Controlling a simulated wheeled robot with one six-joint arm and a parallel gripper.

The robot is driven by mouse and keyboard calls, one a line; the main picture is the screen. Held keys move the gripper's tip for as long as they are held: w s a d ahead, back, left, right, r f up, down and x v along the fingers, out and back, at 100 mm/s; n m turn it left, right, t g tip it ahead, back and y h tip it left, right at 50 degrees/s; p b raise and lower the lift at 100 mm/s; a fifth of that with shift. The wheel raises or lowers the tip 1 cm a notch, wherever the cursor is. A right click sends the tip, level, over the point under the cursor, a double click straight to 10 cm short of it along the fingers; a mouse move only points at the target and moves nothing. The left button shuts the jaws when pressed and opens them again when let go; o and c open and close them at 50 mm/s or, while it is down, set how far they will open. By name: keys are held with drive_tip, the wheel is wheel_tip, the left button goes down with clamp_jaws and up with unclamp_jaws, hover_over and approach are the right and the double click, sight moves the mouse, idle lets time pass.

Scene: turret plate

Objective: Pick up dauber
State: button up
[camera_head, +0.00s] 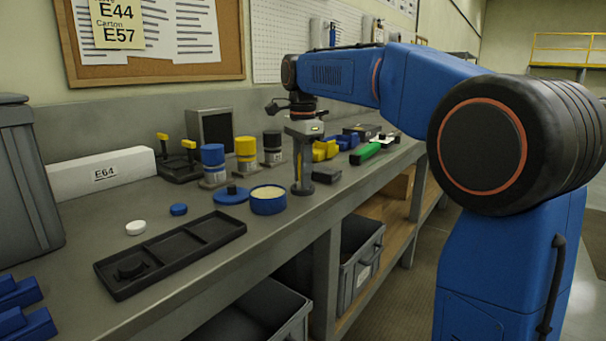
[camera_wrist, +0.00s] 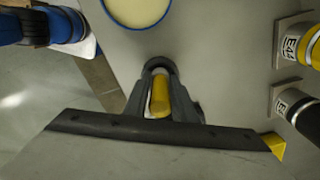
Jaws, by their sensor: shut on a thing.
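My gripper (camera_head: 302,178) is pointed down over the workbench, just right of an open blue tin. It is shut on the dauber (camera_head: 297,152), whose yellow handle stands upright between the fingers. In the wrist view the yellow handle (camera_wrist: 160,95) lies between the two dark fingers of my gripper (camera_wrist: 160,85). A dark round piece surrounds the lower end; I cannot tell whether it is the dauber's head or a stand. Whether the dauber touches the bench is also unclear.
The blue tin (camera_head: 268,206) with cream contents stands close by, beside a blue lid (camera_head: 231,195). A dark compartment tray (camera_head: 187,240) lies at front left. Labelled blue, yellow (camera_head: 246,147) and black cylinders stand behind. A dark block (camera_head: 326,175) lies just right of my gripper.

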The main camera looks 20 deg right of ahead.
drive_tip(key=shift+r, duration=0.1)
wheel_tip(320, 180, up, 10)
drive_tip(key=shift+f, duration=0.1)
idle(0.4)
idle(0.7)
